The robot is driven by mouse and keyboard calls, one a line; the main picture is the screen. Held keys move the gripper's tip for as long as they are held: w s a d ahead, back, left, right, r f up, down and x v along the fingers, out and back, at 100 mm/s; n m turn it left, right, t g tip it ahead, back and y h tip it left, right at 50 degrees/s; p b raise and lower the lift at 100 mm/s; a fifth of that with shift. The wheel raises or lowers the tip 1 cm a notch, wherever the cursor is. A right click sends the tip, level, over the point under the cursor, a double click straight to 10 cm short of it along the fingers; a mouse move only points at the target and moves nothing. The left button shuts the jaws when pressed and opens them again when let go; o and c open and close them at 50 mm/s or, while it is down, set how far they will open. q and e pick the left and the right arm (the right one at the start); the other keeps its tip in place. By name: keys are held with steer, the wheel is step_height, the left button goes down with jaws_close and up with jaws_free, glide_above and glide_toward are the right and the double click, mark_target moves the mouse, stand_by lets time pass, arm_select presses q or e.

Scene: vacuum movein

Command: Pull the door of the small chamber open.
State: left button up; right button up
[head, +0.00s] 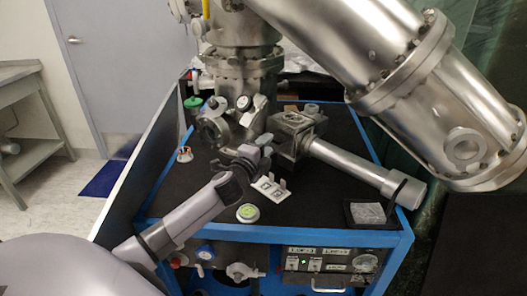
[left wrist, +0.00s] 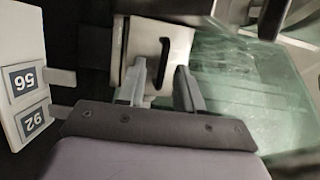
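The small chamber (head: 291,132) is a metal box on the black bench top, joined to a long metal cylinder that runs right. In the left wrist view its door (left wrist: 148,42) shows as a pale square plate with a dark handle (left wrist: 178,46). My left gripper (head: 266,146) is close to the left side of the chamber. In the left wrist view my left gripper (left wrist: 158,75) has its fingers apart, with the tips near the door and the handle. I cannot tell whether they touch it. My right gripper is not in view.
A white plate with two numbered squares (head: 270,190) lies below my left gripper. A round green-faced gauge (head: 248,212) is at the front. A large metal vessel (head: 375,70) overhangs from the upper right. A glassy green surface (left wrist: 245,95) fills the wrist view's right.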

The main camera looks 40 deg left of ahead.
arm_select(q)
steer(key=s, duration=0.4)
steer(key=shift+d+r, duration=0.15)
steer(key=shift+d, duration=0.15)
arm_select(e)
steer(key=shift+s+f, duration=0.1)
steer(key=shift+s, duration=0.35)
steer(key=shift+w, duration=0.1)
